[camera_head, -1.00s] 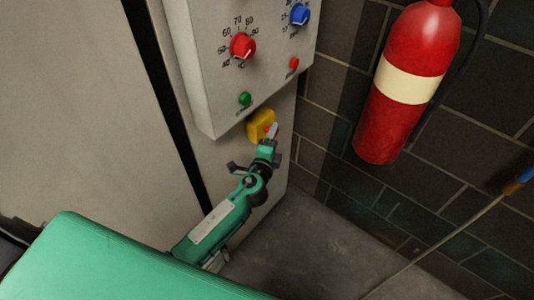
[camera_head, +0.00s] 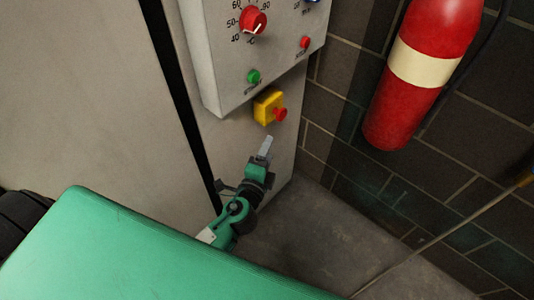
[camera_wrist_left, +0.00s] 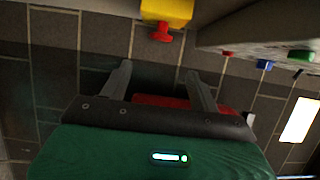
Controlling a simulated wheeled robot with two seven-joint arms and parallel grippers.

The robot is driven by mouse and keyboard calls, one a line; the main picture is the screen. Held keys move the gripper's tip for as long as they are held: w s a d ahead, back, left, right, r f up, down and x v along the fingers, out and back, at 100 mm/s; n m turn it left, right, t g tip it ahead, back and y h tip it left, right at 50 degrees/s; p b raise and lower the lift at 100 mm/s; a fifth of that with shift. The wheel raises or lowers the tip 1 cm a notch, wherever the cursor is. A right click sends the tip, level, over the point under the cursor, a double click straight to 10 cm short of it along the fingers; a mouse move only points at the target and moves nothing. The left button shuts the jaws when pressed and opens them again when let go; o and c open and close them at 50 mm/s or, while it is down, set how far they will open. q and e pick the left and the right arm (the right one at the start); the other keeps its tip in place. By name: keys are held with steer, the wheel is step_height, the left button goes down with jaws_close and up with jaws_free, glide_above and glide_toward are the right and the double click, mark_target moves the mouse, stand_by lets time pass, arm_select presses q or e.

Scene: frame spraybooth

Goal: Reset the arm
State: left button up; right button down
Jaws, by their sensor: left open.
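My left gripper (camera_head: 266,146) is in the middle of the head view, its arm coming up from below. Its fingers are apart and empty in the left wrist view (camera_wrist_left: 158,68). It is below the yellow box (camera_head: 264,106) with a red push button (camera_head: 280,114), with a visible gap between them. The yellow box (camera_wrist_left: 170,10) and its red button (camera_wrist_left: 161,33) also show at the top of the left wrist view, beyond the fingertips. My right gripper is in neither view.
A grey control panel (camera_head: 225,75) with a red knob (camera_head: 253,21), green button (camera_head: 253,76) and red button (camera_head: 304,42) stands above the yellow box. A red fire extinguisher (camera_head: 400,110) hangs on the dark brick wall at right. Bare floor (camera_head: 300,235) lies right of the arm.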

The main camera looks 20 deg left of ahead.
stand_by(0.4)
